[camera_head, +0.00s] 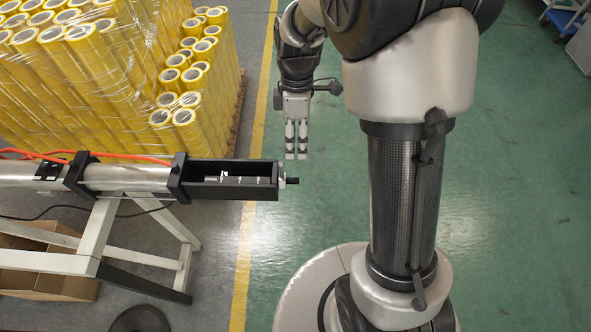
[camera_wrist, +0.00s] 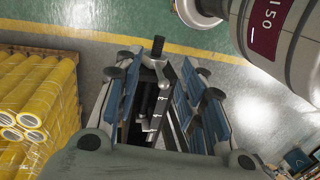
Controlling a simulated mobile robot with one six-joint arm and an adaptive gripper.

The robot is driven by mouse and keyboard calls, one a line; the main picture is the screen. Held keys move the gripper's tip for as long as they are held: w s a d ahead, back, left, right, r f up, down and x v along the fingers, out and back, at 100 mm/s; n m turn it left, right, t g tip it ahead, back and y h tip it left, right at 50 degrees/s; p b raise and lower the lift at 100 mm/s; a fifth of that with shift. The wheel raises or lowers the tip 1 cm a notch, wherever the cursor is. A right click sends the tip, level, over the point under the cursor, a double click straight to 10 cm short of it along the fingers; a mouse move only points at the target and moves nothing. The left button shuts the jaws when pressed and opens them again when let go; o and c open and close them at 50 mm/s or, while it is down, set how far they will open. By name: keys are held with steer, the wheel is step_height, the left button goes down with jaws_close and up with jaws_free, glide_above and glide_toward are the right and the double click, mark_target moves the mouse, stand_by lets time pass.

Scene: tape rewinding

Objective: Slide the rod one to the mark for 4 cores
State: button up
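The rod unit is a black open-topped box (camera_head: 230,192) at the end of a pale horizontal tube. A thin pale rod (camera_head: 225,177) with several small marks lies inside it. A dark knob (camera_head: 292,181) sticks out at its right end. In the wrist view the dark knob (camera_wrist: 158,44) and a scale with digits such as 3 and 4 (camera_wrist: 161,99) show between the fingers. My gripper (camera_head: 296,156) is open and empty beyond the knob in the head view, apart from it. Its blue-padded fingers (camera_wrist: 162,78) stand apart in the wrist view. The rod's inner end is hidden.
A wrapped stack of yellow tape rolls (camera_head: 90,75) stands at the back left. An orange hose (camera_head: 110,155) runs along the tube. A pale trestle (camera_head: 92,235) and a cardboard box (camera_head: 45,280) are below.

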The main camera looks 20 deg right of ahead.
mark_target(296, 179)
steer(key=f+b, duration=0.1)
steer(key=f, duration=0.3)
steer(key=s+f, duration=0.1)
steer(key=f, duration=0.3)
steer(key=s+f+b, duration=0.1)
steer(key=f, duration=0.3)
steer(key=shift+s+a+f+b, duration=0.1)
steer(key=shift+a+f+b, duration=0.1)
steer(key=shift+a+b, duration=0.15)
steer(key=shift+c, duration=0.4)
jaws_close()
